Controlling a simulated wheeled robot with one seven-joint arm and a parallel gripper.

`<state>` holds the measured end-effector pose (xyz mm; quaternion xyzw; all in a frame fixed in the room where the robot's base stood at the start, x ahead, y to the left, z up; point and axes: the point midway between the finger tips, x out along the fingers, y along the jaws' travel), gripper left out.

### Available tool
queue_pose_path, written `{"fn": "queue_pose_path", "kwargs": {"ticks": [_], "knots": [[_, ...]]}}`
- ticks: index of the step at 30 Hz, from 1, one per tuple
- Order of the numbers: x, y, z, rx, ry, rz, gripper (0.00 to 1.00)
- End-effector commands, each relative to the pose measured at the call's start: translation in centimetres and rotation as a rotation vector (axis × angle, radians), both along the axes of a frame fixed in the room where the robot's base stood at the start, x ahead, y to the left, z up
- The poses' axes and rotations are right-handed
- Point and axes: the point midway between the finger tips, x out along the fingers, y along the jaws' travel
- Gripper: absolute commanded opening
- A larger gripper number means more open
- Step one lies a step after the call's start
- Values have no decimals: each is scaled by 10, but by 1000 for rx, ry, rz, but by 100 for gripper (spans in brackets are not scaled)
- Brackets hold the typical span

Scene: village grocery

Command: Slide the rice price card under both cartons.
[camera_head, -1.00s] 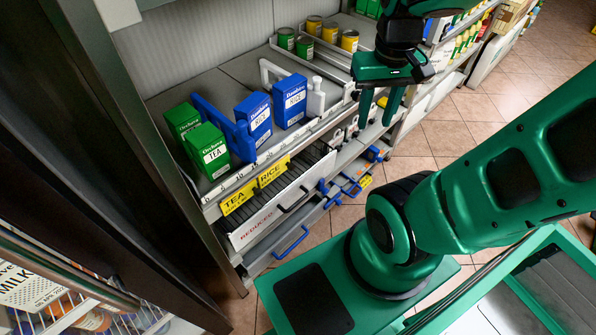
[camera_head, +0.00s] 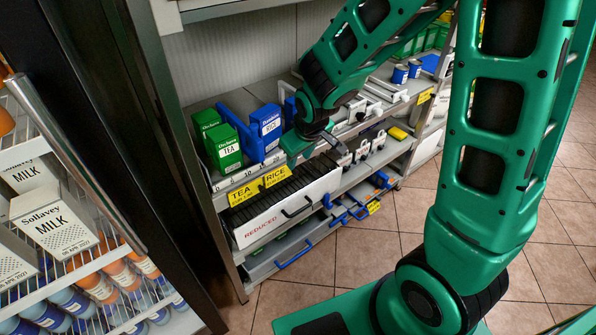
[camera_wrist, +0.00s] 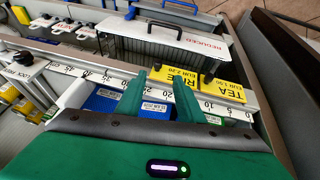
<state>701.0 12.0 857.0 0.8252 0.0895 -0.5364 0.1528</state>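The yellow rice price card (camera_head: 277,176) sits on the shelf's front rail, right of the yellow tea price card (camera_head: 243,190). Two blue rice cartons stand behind the rail. The nearer one (camera_head: 265,127) shows clearly; the other (camera_head: 287,98) is mostly hidden by my arm. My gripper (camera_wrist: 160,74) is low at the shelf front, by the cartons. Its two green fingers are apart, with nothing seen held between them. In the wrist view the rice card (camera_wrist: 170,78) lies at the fingertips, partly covered by the right finger. I cannot tell whether they touch.
Green tea cartons (camera_head: 228,150) stand left of a blue divider (camera_head: 245,128). A numbered scale strip (camera_head: 240,178) runs along the shelf edge. Below is a white "REDUCED" drawer (camera_head: 290,208) with a dark handle. A milk fridge (camera_head: 60,225) stands at left. The tiled floor at right is open.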

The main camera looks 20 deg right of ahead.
Motion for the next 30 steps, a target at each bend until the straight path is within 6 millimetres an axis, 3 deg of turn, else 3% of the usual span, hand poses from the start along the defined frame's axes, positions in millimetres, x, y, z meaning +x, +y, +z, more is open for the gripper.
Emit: {"fn": "queue_pose_path", "kwargs": {"ticks": [15, 22, 30], "knots": [[27, -7, -64, -1, 4, -9, 34], [35, -7, -79, -1, 0, -9, 34], [36, -7, -82, -1, 0, -9, 34]]}}
